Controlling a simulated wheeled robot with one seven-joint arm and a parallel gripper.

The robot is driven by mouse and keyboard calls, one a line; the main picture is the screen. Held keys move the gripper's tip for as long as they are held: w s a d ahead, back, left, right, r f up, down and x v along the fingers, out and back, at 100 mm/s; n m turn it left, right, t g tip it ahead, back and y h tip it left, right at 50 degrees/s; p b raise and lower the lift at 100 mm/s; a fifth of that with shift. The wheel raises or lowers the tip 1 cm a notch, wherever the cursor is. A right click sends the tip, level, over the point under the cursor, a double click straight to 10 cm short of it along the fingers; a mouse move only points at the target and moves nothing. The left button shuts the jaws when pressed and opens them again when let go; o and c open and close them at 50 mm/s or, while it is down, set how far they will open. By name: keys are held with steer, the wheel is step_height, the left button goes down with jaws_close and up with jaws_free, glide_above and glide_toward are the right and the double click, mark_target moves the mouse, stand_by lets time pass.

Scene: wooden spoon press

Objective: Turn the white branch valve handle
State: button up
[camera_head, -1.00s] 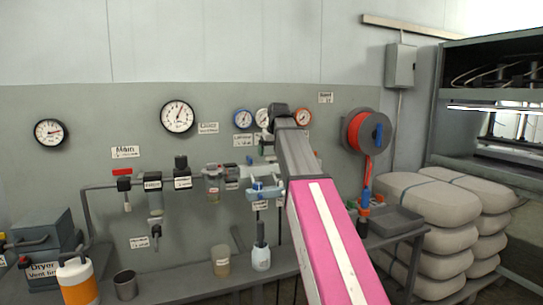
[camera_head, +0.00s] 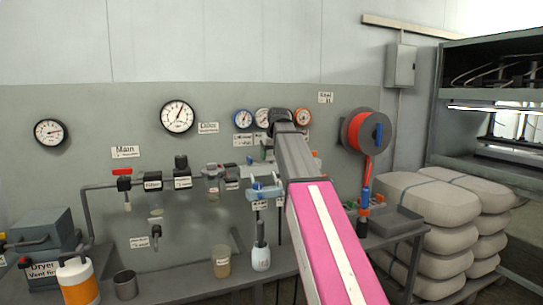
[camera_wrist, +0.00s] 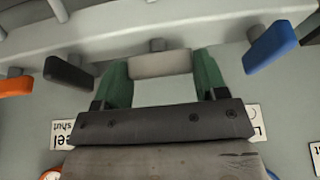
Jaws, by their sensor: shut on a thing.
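The white branch valve handle (camera_wrist: 158,66) shows in the wrist view as a short pale bar hanging from a grey pipe. My gripper (camera_wrist: 163,76) has one green finger at each end of this bar and is shut on it. In the head view my pink and grey arm reaches to the wall and hides most of the branch valves and the white handle. How far the handle is turned I cannot tell.
In the wrist view a black handle (camera_wrist: 69,74) sits close left of my fingers, an orange handle (camera_wrist: 15,87) farther left, and a blue handle (camera_wrist: 270,48) to the right. The grey pipe (camera_wrist: 150,25) runs behind them. A hose reel (camera_head: 364,133) hangs right of my arm.

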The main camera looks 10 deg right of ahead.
steer(key=n+y, duration=0.1)
steer(key=n, duration=0.3)
steer(key=shift+w+d+n+g+y, duration=0.1)
steer(key=shift+n+g+y, duration=0.2)
steer(key=shift+n+y, duration=0.1)
steer(key=n+g+y, duration=0.1)
steer(key=n, duration=0.3)
steer(key=n+g, duration=0.1)
steer(key=n, duration=0.1)
steer(key=n+g, duration=0.1)
steer(key=n, duration=0.1)
steer(key=shift+w+n+y, duration=0.1)
steer(key=shift+n+y, duration=0.2)
steer(key=shift+n, duration=0.1)
steer(key=shift+n+g, duration=0.8)
steer(key=shift+n, duration=1.2)
steer(key=o, duration=0.9)
steer(key=shift+o, duration=0.2)
